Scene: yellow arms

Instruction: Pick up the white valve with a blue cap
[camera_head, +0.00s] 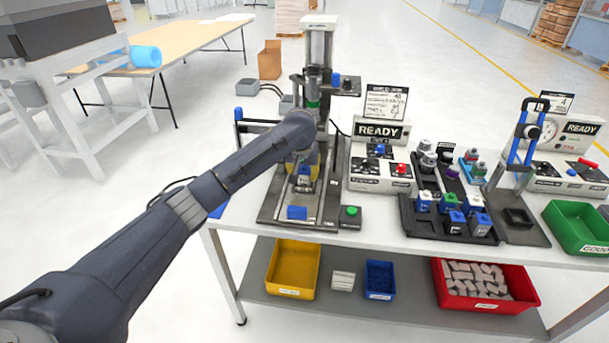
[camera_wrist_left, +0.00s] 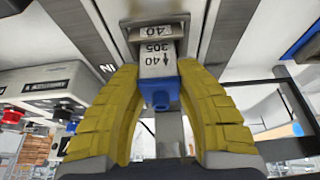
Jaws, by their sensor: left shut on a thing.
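My left gripper (camera_head: 304,176) is at the press station on the table, its yellow fingers pointing into the fixture. In the left wrist view the left gripper (camera_wrist_left: 158,75) is shut on a white valve with a blue cap (camera_wrist_left: 158,64). The valve's pale face carries printed numbers, and its blue part faces the camera. In the head view the held valve is mostly hidden by the wrist and fingers. My right gripper is not in view.
The press column (camera_head: 318,50) rises behind the gripper. A READY box (camera_head: 379,130) stands right of the press. A green bin (camera_head: 575,229) is at the far right; a lower shelf holds other bins.

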